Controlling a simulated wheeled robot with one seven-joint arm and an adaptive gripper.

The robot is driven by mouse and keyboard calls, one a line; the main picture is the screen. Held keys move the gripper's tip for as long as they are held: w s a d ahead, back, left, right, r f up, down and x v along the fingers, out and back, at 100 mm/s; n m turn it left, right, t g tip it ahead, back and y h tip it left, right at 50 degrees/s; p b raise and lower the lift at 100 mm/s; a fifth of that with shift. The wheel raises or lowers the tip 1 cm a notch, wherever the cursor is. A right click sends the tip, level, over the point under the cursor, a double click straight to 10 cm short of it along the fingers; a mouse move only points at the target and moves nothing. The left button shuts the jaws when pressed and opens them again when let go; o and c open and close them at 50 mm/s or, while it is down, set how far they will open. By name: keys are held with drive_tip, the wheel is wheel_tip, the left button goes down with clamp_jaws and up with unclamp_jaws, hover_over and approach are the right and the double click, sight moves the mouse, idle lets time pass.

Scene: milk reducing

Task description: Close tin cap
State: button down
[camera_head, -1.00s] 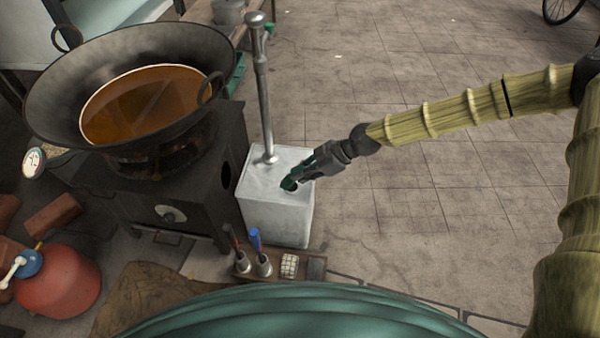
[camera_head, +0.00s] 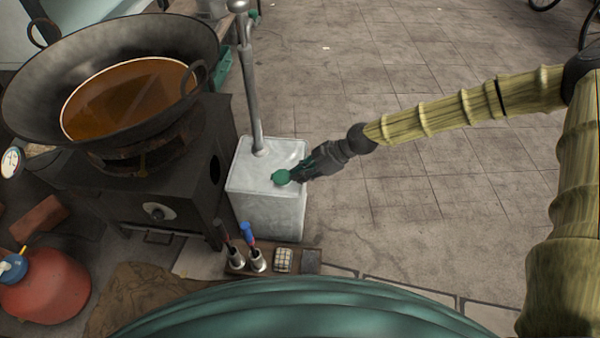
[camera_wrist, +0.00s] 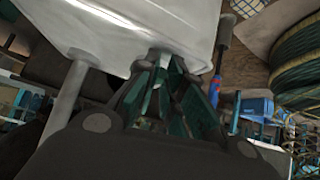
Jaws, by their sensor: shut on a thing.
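The tin (camera_head: 268,212) is a pale metal box standing on the ground, with a tall metal pipe (camera_head: 252,100) rising from its top. A small round green cap (camera_head: 281,177) is at the right part of the tin's top and appears to lie nearly flat. I cannot tell whether it is fully seated. My gripper (camera_head: 295,175) is shut on the cap's right edge, reaching in from the right. In the wrist view the tin (camera_wrist: 140,30) lies ahead of my gripper (camera_wrist: 160,65), whose fingers hide most of the contact.
A black stove (camera_head: 160,200) with a wide pan (camera_head: 30,100) of orange-brown liquid stands left of the tin. A low wooden tray (camera_head: 270,268) with tools is in front. A red gas cylinder (camera_head: 50,285) is at lower left. The paved floor on the right is clear.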

drive_tip(key=shift+w, duration=0.1)
drive_tip(key=c, duration=1.5)
unclamp_jaws()
drive_tip(key=shift+r, duration=0.1)
drive_tip(key=v, duration=1.2)
